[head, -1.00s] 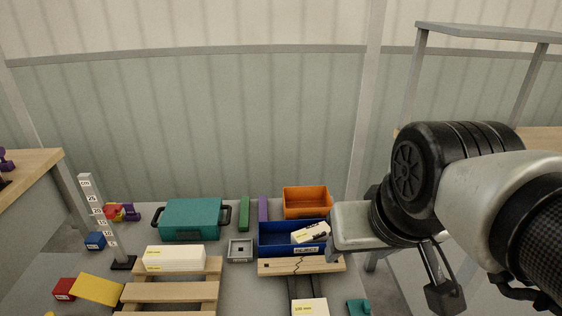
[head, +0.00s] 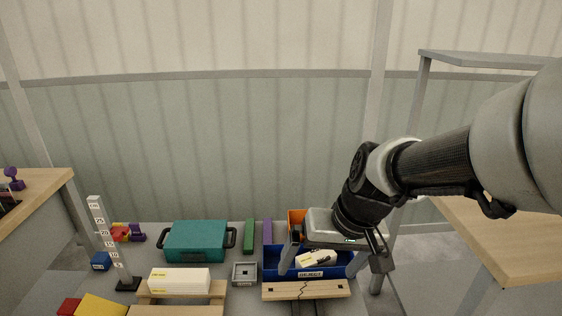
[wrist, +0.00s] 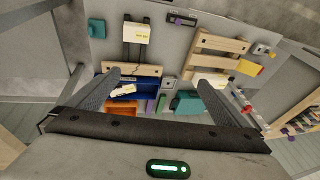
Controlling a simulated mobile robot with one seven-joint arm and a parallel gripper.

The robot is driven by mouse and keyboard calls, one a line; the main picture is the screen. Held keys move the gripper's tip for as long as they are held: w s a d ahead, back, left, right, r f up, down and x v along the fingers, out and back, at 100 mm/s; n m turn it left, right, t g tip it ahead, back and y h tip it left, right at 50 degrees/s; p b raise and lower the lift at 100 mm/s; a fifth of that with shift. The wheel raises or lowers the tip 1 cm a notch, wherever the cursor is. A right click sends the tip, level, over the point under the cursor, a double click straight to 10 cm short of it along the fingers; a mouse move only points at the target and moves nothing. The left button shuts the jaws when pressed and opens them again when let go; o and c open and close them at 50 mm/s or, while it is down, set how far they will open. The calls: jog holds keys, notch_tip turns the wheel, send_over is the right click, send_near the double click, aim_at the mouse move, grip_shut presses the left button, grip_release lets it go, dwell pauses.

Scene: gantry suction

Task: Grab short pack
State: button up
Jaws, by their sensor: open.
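A small white pack (head: 316,258) with a yellow mark lies tilted in the blue bin (head: 352,268); it also shows in the wrist view (wrist: 124,90). A longer-looking white pack (head: 180,280) lies on the wooden pallet (head: 150,299). Another white pack (wrist: 136,33) rests on dark rails in the wrist view. The pictures do not settle which pack is called short. My gripper (head: 330,278) is open and empty, above the blue bin, its fingers spread to either side of the bin pack in the head view. In the wrist view the fingers (wrist: 157,76) hold nothing.
A wooden plank with a dark crack line (head: 306,290) stands along the bin's front. An orange bin (head: 296,222) is behind it, partly hidden by my arm. A teal case (head: 196,241), grey square tray (head: 244,273) and upright scale (head: 110,240) stand to the left.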

jog(key=w+f+g, duration=0.1)
jog(key=w+f, duration=0.1)
jog(key=f, duration=0.9)
jog(key=w+d+f+g+h, duration=0.1)
jog(key=w+f, duration=0.1)
jog(key=f, duration=0.9)
jog(key=w+d+f+g+h, duration=0.1)
jog(key=w+f, duration=0.1)
jog(key=f, duration=0.9)
jog(key=shift+d+b, duration=0.25)
jog(key=shift+b, duration=0.05)
jog(key=f, duration=0.1)
jog(key=f+b, duration=0.1)
jog(key=f, duration=0.1)
jog(key=f+b, duration=0.1)
jog(key=f, duration=0.1)
jog(key=shift+s+a+f, duration=0.1)
jog(key=shift+a, duration=0.15)
jog(key=c, duration=1.3)
